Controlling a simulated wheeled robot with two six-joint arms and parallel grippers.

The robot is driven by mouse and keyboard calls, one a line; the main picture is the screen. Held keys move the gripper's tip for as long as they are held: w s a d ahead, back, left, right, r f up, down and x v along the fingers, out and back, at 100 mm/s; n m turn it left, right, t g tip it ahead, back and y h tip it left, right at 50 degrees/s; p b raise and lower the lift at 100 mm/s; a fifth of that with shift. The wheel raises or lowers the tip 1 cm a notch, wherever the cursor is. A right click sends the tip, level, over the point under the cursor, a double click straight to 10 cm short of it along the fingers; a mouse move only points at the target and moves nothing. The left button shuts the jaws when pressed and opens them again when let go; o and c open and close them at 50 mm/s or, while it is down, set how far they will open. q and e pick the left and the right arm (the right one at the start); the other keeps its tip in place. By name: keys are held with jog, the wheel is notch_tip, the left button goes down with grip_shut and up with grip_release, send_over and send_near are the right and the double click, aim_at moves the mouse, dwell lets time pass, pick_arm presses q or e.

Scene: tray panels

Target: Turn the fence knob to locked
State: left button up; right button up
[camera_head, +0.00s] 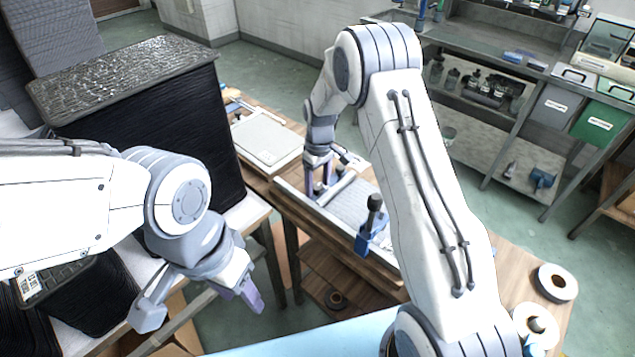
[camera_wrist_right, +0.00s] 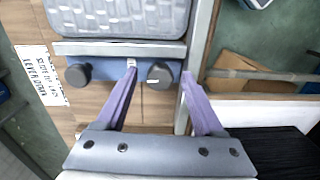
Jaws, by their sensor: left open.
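In the right wrist view, two round black knobs sit on a blue-grey bar at the edge of a grey tray panel (camera_wrist_right: 120,15): a left knob (camera_wrist_right: 77,74) and a right knob (camera_wrist_right: 159,73). Which is the fence knob I cannot tell. My right gripper (camera_wrist_right: 159,72) is open, its purple fingertips on either side of the right knob with small gaps. In the head view my right gripper (camera_head: 318,185) is low over the far part of the panel (camera_head: 352,205), and the knobs are not clear there. My left gripper (camera_head: 203,305) is open and empty at the lower left.
A blue clamp (camera_head: 369,236) with an upright black-headed lever (camera_head: 374,204) stands at the panel's near edge. A second panel (camera_head: 266,138) lies to the left. A printed label (camera_wrist_right: 41,75) is beside the knobs. Tape rolls (camera_head: 556,282) lie at the right.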

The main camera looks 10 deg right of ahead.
aim_at(319, 186)
grip_shut()
jog(key=shift+m, duration=0.7)
jog(key=shift+o, duration=1)
grip_release()
notch_tip(319, 186, up, 11)
jog(key=b, duration=0.1)
jog(key=shift+d+f, duration=0.15)
jog(key=shift+f, duration=0.05)
